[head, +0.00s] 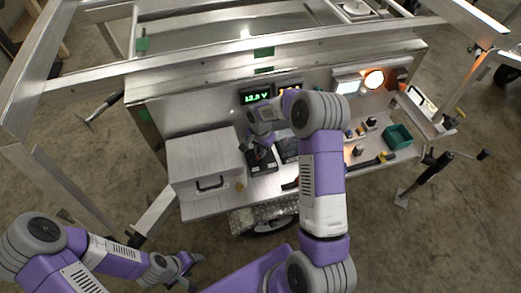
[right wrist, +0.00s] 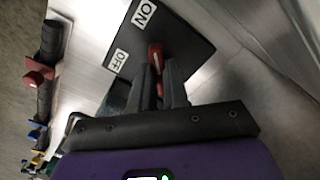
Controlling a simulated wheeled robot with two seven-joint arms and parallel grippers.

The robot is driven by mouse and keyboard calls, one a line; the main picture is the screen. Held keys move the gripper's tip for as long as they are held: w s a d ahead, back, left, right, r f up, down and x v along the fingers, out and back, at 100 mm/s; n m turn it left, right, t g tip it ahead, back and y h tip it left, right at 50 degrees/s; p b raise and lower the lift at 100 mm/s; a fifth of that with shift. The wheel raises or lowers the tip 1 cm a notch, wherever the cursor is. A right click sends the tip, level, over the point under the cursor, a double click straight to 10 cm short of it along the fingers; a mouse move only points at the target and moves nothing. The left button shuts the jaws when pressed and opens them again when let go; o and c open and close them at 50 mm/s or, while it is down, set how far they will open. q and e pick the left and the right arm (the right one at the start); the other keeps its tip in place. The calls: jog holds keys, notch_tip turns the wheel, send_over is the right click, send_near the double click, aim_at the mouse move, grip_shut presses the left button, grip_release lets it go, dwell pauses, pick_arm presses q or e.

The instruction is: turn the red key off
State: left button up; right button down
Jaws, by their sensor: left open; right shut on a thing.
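The red key (right wrist: 156,56) sits on a dark switch plate (right wrist: 185,38) in the right wrist view. The plate has a white ON label (right wrist: 144,13) and a white OFF label (right wrist: 117,61). My right gripper (right wrist: 160,74) is shut on the red key, with a finger on each side of it. In the head view my right gripper (head: 262,143) reaches down to the black switch box (head: 262,164), and the key is hidden there. Which label the key points at I cannot tell. My left gripper (head: 188,264) is open and empty at the lower left, away from the bench.
A metal case (head: 205,160) stands left of the switch box. Behind it a green display (head: 257,97) reads about 12.8 V, and an orange lamp (head: 374,79) is lit. A green bin (head: 397,137) stands at the right. Trailer rails (head: 200,62) cross above.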

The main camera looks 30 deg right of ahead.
jog(key=shift+n, duration=0.3)
jog(key=n, duration=0.4)
jog(key=n+p, duration=0.1)
jog(key=n, duration=0.8)
jog(key=shift+p, duration=0.3)
jog(key=shift+n, duration=2.2)
jog(key=c, duration=1.1)
grip_release()
jog(key=shift+p, duration=0.3)
